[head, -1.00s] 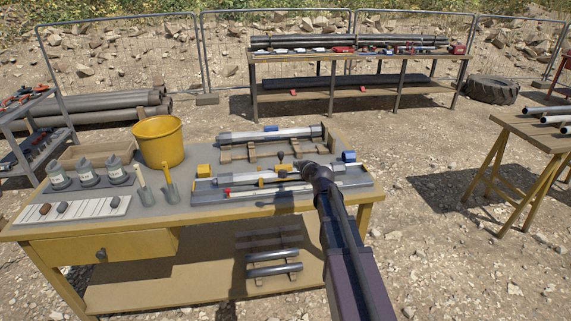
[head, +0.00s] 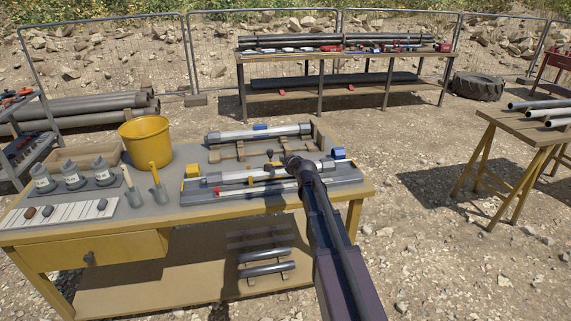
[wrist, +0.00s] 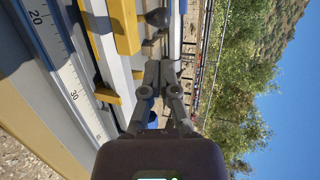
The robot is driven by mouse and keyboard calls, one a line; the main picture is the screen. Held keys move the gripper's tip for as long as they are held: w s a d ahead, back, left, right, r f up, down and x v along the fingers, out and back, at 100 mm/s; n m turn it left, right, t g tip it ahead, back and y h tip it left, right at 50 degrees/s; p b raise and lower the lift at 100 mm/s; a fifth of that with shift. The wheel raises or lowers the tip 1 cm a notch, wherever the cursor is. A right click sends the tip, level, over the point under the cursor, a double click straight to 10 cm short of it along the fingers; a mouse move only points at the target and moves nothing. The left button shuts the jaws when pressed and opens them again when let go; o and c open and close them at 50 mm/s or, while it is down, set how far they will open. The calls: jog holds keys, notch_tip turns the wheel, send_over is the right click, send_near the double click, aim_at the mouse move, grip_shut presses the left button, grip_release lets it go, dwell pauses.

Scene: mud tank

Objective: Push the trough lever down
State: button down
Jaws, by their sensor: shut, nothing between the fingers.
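The trough (head: 215,193) is a long grey tray on the table. It holds a pale tube (head: 240,177), with a yellow block at its left end and a blue block (head: 338,154) at its right. A dark knob (head: 269,154), apparently the lever's end, stands up near the middle; a dark knob also shows in the wrist view (wrist: 157,18). My gripper (wrist: 160,68) is shut and empty, with its tips below that knob in the wrist picture and seemingly apart from it. In the head view my arm hides the fingertips and part of the trough's right side.
A second tube on wooden cradles (head: 260,134) lies behind the trough. A yellow bucket (head: 145,141), grey bottles (head: 73,175) and trowels (head: 157,188) stand to the left. A trestle table with pipes (head: 530,120) is at the right, beyond open gravel.

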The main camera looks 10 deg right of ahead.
aim_at(271, 154)
jog(key=b+x, duration=0.3)
jog(key=x, duration=0.7)
jog(key=shift+w, duration=0.1)
jog(key=shift+w+d+r+p, duration=0.1)
jog(key=shift+d+r+p, duration=0.05)
jog(key=shift+d+p, duration=0.15)
